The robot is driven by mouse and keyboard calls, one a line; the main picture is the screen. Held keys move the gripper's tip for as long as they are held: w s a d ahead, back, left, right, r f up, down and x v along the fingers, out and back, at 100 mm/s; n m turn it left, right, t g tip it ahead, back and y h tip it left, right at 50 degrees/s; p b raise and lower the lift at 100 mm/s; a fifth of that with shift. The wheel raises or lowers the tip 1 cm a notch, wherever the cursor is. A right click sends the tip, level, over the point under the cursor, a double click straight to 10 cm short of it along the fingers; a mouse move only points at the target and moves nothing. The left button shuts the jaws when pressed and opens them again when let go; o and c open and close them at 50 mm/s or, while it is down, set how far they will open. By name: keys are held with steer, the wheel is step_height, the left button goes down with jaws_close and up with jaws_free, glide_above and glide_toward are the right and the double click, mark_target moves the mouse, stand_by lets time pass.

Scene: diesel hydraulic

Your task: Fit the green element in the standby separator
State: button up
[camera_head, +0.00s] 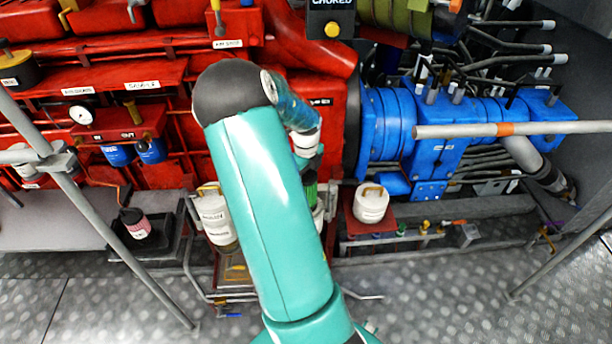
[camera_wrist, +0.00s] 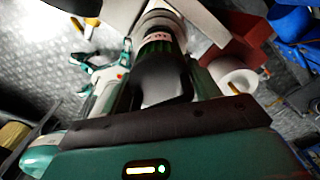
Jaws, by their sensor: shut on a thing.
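My gripper (camera_wrist: 163,78) is shut on the green element, a ribbed cylinder with a dark grey end and a pale, red-lettered label (camera_wrist: 178,47). In the head view the green element (camera_head: 310,188) shows as a narrow strip beside my arm, which hides my fingers. A pale cylindrical body (camera_head: 318,216) is directly below it; I cannot tell whether they touch or whether the element is inside. A white labelled canister (camera_head: 214,214) stands to the left. Its lettering is too small to read surely, so I cannot tell which one is the standby separator.
A white lid-like piece with a yellow handle (camera_head: 370,204) rests on a red plate at the right. A pink-red element (camera_head: 135,222) sits in a black tray at the left. Grey rails (camera_head: 120,240) and blue machinery (camera_head: 430,130) flank the area. The front floor is open.

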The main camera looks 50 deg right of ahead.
steer(key=shift+f, duration=5.45)
steer(key=o, duration=1.6)
steer(key=shift+c, duration=0.2)
step_height(320, 180, up, 14)
steer(key=shift+f, duration=0.1)
